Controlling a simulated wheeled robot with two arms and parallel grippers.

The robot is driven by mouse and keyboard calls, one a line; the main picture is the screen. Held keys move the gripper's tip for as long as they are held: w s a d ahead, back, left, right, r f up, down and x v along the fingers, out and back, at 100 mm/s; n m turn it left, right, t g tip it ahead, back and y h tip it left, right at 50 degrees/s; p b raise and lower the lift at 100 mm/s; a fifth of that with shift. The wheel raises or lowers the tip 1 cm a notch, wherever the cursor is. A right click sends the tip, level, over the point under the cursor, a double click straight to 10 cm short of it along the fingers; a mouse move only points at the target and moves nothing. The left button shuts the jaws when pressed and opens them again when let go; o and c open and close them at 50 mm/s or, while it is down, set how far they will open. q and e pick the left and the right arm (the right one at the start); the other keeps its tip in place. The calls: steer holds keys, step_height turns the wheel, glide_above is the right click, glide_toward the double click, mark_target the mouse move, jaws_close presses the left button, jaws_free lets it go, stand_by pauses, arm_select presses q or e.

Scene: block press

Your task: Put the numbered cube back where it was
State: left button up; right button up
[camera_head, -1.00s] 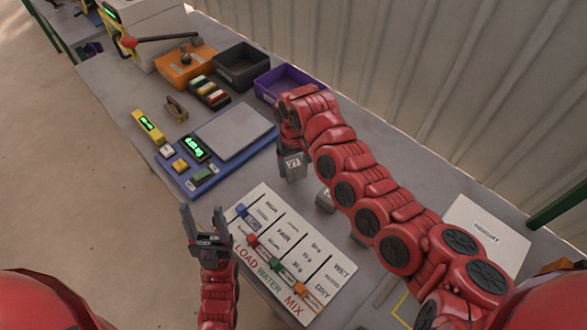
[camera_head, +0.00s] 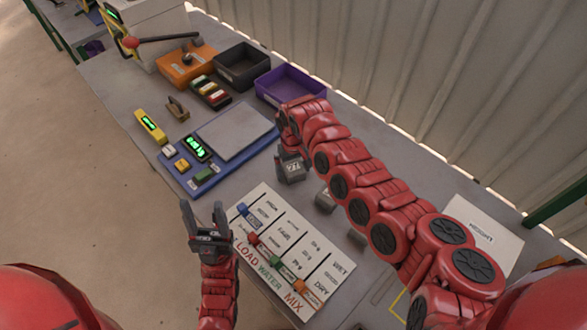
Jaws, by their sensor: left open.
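The numbered cube (camera_head: 291,172) is a grey block with dark marks on a pale face. It is right of the scale, below the end of my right arm. My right gripper (camera_head: 289,157) is over its top and appears shut on it; the fingers are partly hidden by the arm. I cannot tell whether the cube touches the table. Two more grey blocks (camera_head: 325,201) (camera_head: 357,238) stand in a line toward the lower right, partly behind my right arm. My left gripper (camera_head: 204,215) is open and empty, left of the slider board.
The white slider board (camera_head: 315,258) lies in front. The blue scale (camera_head: 213,181) has a grey plate (camera_head: 231,132). Purple (camera_head: 287,91), dark (camera_head: 241,67) and orange (camera_head: 187,66) containers stand behind. A white labelled panel (camera_head: 480,235) is at right.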

mark_target(293, 167)
step_height(293, 167, up, 12)
steer(key=b, duration=0.3)
steer(key=shift+r, duration=0.15)
stand_by(0.5)
